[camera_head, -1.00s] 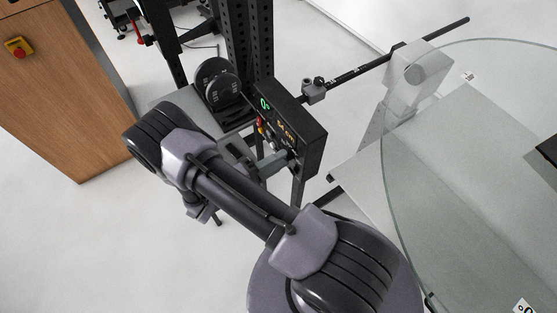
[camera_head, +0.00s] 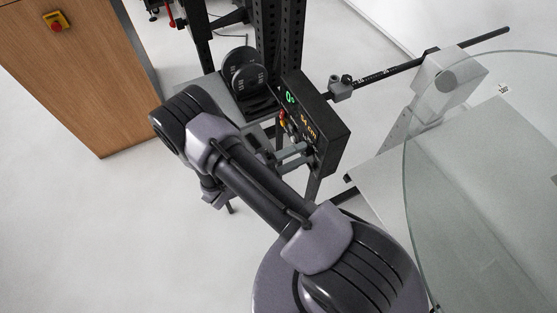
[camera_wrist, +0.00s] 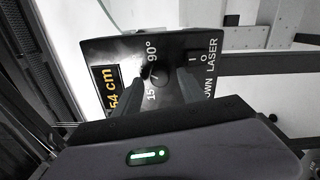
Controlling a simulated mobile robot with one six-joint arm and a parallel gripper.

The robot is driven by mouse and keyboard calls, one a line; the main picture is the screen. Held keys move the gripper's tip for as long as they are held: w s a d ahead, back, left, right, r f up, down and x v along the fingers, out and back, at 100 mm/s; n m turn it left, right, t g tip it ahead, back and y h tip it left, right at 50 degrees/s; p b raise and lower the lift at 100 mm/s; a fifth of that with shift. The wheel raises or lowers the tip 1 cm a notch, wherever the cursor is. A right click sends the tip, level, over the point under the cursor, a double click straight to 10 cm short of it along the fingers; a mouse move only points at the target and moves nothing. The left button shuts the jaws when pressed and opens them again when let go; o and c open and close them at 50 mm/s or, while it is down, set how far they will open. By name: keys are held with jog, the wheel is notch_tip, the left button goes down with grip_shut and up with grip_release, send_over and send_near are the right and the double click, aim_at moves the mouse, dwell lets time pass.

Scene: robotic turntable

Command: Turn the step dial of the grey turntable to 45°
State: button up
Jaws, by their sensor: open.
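The black control box (camera_head: 325,138) of the turntable shows in the head view with a green readout that looks like 0° and an amber one reading 54 cm. In the wrist view its panel (camera_wrist: 108,48) fills the upper middle. The step dial (camera_wrist: 159,75) lies between my fingers there, small and dark, with 15° and 90° printed beside it; its pointer is too dark to read. My gripper (camera_wrist: 160,78) is open, with one finger on each side of the dial; whether they touch it I cannot tell. In the head view my gripper (camera_head: 292,154) is at the panel, partly hidden.
A LASER switch (camera_wrist: 200,60) and the word DOWN are close to my right finger in the wrist view. The glass turntable disc (camera_head: 470,200) lies at the right. Black dumbbell-like weights (camera_head: 243,72) and a dark upright frame (camera_head: 280,40) stand behind.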

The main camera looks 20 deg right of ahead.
jog(key=shift+a, duration=0.15)
jog(key=a+p, duration=0.2)
jog(key=a, duration=1.5)
jog(key=shift+s+f, duration=0.3)
